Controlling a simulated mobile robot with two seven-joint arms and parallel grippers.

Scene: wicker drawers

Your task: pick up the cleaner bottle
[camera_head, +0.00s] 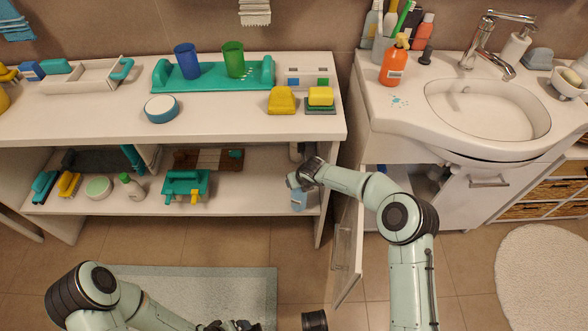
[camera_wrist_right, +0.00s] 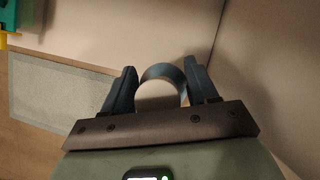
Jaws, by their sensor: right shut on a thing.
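A pale blue bottle (camera_head: 299,200), which looks like the cleaner bottle, is upright at the right end of the lower shelf. My right gripper (camera_head: 296,181) is at its upper part and covers its top. In the right wrist view, a curved blue-grey part of the held thing (camera_wrist_right: 163,73) shows between the two fingers of my right gripper, which is shut on it. My left gripper (camera_head: 228,326) is low at the bottom edge of the head view, away from the shelf and partly cut off, so its jaws are unclear.
The white shelf unit's side panel (camera_head: 327,190) stands close right of my right gripper. An open cabinet door (camera_head: 347,250) is beside my right arm. An orange bottle (camera_head: 393,68) is by the sink.

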